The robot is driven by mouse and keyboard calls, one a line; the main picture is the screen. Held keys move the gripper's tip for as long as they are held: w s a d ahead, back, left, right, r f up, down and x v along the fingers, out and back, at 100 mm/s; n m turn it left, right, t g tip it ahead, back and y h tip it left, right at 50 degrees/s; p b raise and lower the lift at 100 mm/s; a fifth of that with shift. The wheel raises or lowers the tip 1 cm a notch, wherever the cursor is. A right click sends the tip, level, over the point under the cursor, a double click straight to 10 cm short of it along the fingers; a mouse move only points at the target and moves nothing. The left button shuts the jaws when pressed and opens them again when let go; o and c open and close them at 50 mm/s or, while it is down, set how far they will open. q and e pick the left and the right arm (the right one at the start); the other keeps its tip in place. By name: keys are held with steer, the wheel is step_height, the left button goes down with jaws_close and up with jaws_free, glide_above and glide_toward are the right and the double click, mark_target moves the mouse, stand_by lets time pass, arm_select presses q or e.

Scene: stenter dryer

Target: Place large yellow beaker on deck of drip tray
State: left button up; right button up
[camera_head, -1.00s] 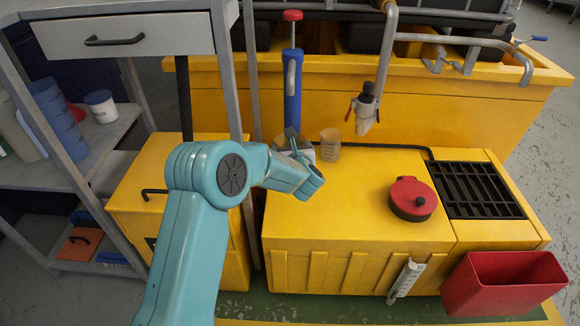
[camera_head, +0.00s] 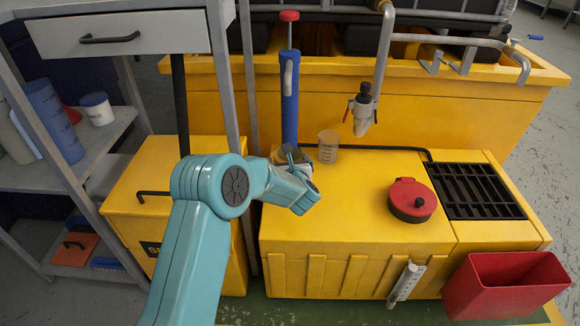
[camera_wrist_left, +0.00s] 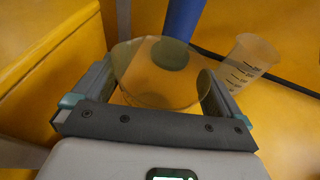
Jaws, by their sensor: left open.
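The large beaker (camera_wrist_left: 160,90), clear with a yellowish tint and a wide round rim, stands between the fingers of my left gripper (camera_wrist_left: 155,75) in the left wrist view. The fingers are open, one on each side of it; I cannot tell if either touches. In the head view my left gripper (camera_head: 290,155) is low over the back left of the yellow top, and my arm and gripper mostly hide this beaker. The drip tray (camera_head: 478,190), with a black slatted deck, is at the right, far from the gripper. My right gripper is not in view.
A smaller graduated beaker (camera_head: 328,146) stands just right of the gripper. A blue cylinder (camera_head: 290,95) rises behind. A red-lidded round container (camera_head: 411,200) sits left of the drip tray. A nozzle (camera_head: 364,112) hangs above the back. The middle of the yellow top (camera_head: 345,205) is clear.

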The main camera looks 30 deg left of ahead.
arm_select(q)
steer(key=p+v, duration=0.3)
steer(key=v, duration=0.9)
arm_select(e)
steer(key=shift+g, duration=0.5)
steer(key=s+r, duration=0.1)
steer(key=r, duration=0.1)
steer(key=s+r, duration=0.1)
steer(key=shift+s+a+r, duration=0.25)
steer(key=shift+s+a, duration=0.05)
